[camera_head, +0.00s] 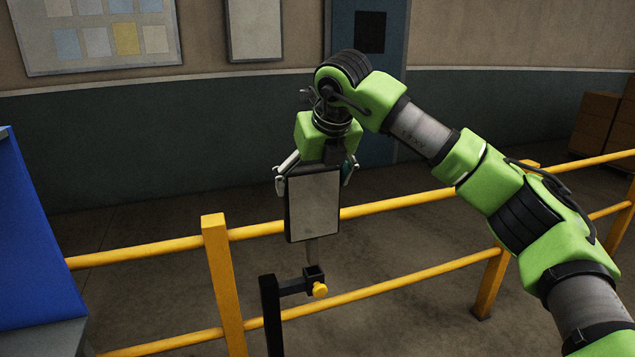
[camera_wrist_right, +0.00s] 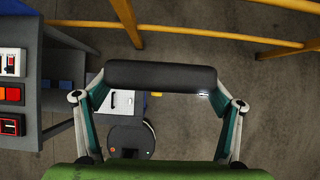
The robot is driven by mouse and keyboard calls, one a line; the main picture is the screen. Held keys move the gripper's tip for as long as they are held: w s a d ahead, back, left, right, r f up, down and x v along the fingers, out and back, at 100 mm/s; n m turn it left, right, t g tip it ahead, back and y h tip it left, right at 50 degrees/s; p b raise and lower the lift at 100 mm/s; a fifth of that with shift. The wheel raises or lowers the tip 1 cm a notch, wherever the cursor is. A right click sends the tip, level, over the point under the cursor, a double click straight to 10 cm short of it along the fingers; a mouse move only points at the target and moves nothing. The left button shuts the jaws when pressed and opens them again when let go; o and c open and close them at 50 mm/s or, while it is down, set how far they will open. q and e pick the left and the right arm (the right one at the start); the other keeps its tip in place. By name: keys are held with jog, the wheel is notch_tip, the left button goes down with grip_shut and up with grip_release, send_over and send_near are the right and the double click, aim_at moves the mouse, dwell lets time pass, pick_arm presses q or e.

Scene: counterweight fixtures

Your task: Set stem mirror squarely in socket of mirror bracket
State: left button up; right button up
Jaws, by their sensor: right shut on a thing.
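The stem mirror (camera_head: 314,205) is a pale rectangular plate in a dark frame with a thin stem (camera_head: 312,250) below it. My right gripper (camera_head: 315,178) is shut on its upper part, one finger at each side. The right wrist view shows the mirror's dark top edge (camera_wrist_right: 160,76) between the fingers. The mirror looks nearly upright. The mirror bracket (camera_head: 270,305) is a black post with an arm, a socket (camera_head: 313,273) and a yellow knob (camera_head: 320,290). The stem's lower end is at the socket's mouth; I cannot tell whether it is inside. My left gripper is not in view.
A yellow railing (camera_head: 216,270) runs behind the bracket. A blue panel (camera_head: 30,240) stands at the left edge. In the right wrist view a grey cabinet with red buttons (camera_wrist_right: 14,94) is at the left. Brown boxes (camera_head: 597,120) are at the far right.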

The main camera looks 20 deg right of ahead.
aim_at(315, 212)
notch_tip(315, 212, down, 5)
jog(key=b, duration=0.3)
jog(key=shift+d+f, duration=0.1)
jog(key=shift+f, duration=0.1)
jog(key=shift+f+b, duration=0.55)
jog(key=shift+b, duration=0.05)
jog(key=shift+f+b, duration=0.15)
jog(key=shift+b, duration=0.35)
dwell(1.1)
jog(key=shift+f+b, duration=0.45)
dwell(0.5)
jog(key=o, duration=1.3)
jog(key=shift+s, duration=0.1)
jog(key=shift+r, duration=0.1)
jog(key=v, duration=1.1)
jog(key=shift+s+r, duration=0.3)
